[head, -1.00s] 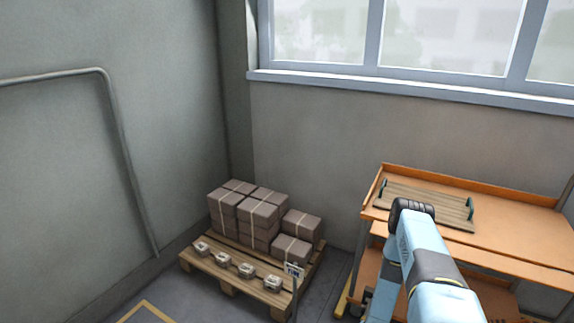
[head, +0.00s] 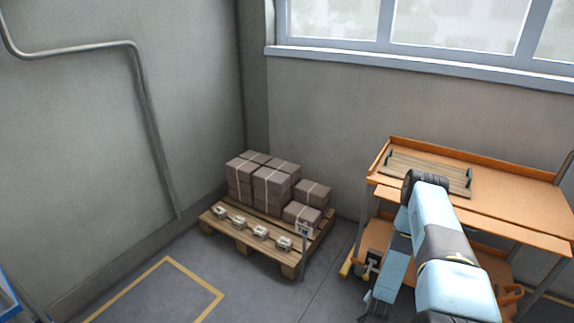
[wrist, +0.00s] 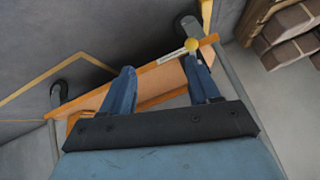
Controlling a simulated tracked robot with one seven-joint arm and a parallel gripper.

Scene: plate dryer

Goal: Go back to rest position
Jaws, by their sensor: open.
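My gripper (wrist: 162,80) shows in the wrist view with its two blue fingers apart. Nothing is held between them. Behind the fingers is an orange edge of what looks like the cart (wrist: 152,82), seen at a slant, with grey floor around it; I cannot tell the distance. In the head view my pale blue arm reaches up in front of the orange cart (head: 510,212) and bends back down at a black joint. A wooden tray (head: 435,174) with dark green handles lies on the cart's top, partly behind my arm.
A wooden pallet (head: 238,234) with brown boxes (head: 272,190) and several small pale items stands left of the cart, by the corner. A small sign post (head: 303,250) stands at its front. Yellow-marked floor (head: 165,300) at front left is clear.

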